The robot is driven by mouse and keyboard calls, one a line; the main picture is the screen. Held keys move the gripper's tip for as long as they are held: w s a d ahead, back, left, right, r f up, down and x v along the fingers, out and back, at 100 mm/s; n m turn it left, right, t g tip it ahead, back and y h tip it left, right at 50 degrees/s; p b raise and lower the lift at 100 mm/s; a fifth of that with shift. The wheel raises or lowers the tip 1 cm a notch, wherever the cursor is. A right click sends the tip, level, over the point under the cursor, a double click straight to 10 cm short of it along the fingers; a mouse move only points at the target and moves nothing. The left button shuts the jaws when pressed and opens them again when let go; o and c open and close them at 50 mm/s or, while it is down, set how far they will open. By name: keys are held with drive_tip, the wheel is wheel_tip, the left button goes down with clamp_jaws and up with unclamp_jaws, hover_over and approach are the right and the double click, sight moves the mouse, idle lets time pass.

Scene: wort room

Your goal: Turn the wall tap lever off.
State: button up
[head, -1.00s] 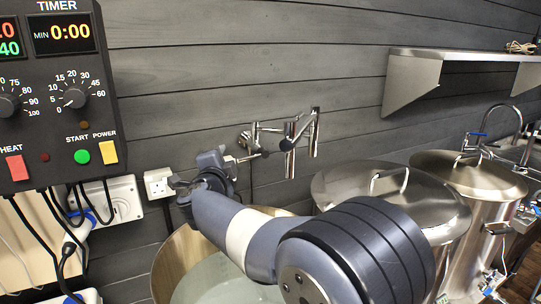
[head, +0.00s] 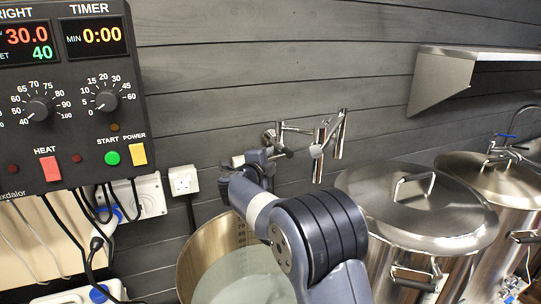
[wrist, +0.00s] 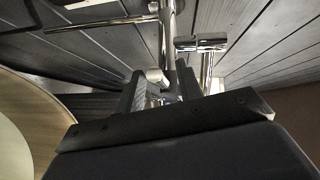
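The chrome wall tap (head: 318,150) is fixed to the dark plank wall above an open pot, with a jointed arm and a downward spout. In the wrist view its chrome pipe (wrist: 168,35) rises just beyond my fingers, with a cross piece to the right. My gripper (head: 262,158) is at the left, wall-mount end of the tap. In the wrist view my gripper (wrist: 158,88) has its fingers apart, with a pale rounded tap part between or just beyond them. I cannot tell whether they touch it, or which part is the lever.
The open pot (head: 198,262) holds pale liquid below my arm. Lidded steel pots (head: 415,205) stand to the right. A control box (head: 75,105) with hanging cables is at the left, and a wall socket (head: 183,180) is beside it. A steel shelf (head: 445,80) juts out at upper right.

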drive_tip(key=shift+w+d, duration=0.2)
drive_tip(key=shift+w, duration=0.25)
clamp_jaws()
idle(0.4)
